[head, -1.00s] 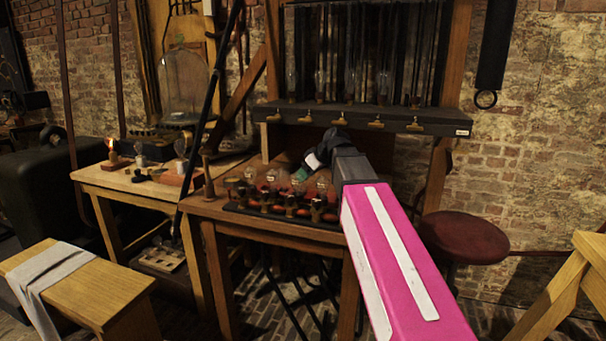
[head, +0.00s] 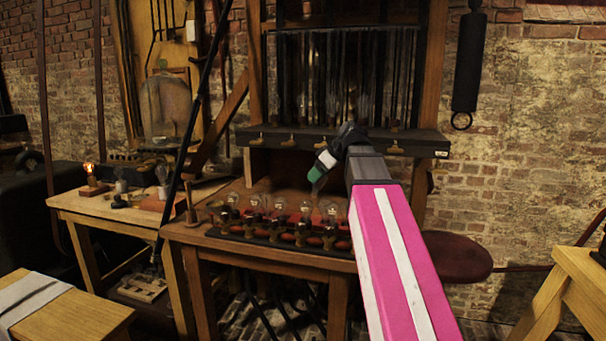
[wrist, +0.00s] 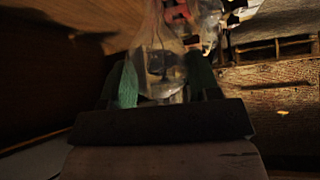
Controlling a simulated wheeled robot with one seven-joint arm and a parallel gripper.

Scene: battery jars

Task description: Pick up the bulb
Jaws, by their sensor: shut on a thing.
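My gripper (head: 315,180), with green fingers, hangs over the table, above the right part of a row of clear glass bulbs (head: 281,204). The row stands in dark sockets on a black strip. In the wrist view, a clear bulb (wrist: 160,65) is between the two green fingers of my gripper (wrist: 165,85), which is shut on it. Its glass points away from the wrist camera. Its lower end is partly hidden by the dark gripper body. In the head view the held bulb is too small and dark to make out.
The wooden table (head: 183,233) has a black shelf (head: 345,140) above its back. A side table (head: 85,205) at left holds a lit bulb (head: 90,178) and other glassware. A dark red stool (head: 455,258) stands to the right. A dark diagonal pole crosses in front.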

